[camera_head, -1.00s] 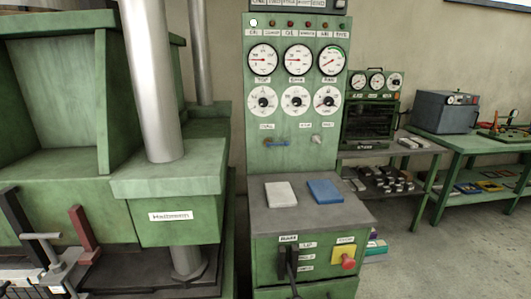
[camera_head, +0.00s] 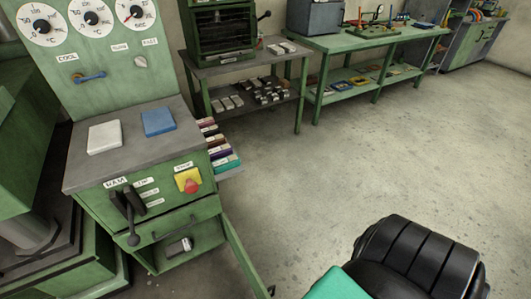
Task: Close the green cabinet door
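The green cabinet door (camera_head: 245,258) stands open at the bottom centre, swung out from the right side of the green control cabinet (camera_head: 172,193). Its lower part leaves the frame, and a small dark fitting shows near its outer edge. The cabinet opening (camera_head: 205,238) shows an inner space with a small grey object (camera_head: 180,247) inside. Neither of my grippers is in view.
Black levers (camera_head: 128,212) and a red knob on a yellow plate (camera_head: 190,182) stick out of the cabinet front. A dark ribbed shape (camera_head: 415,262) with a teal part fills the bottom right; I cannot tell what it is. Concrete floor (camera_head: 350,165) is clear between.

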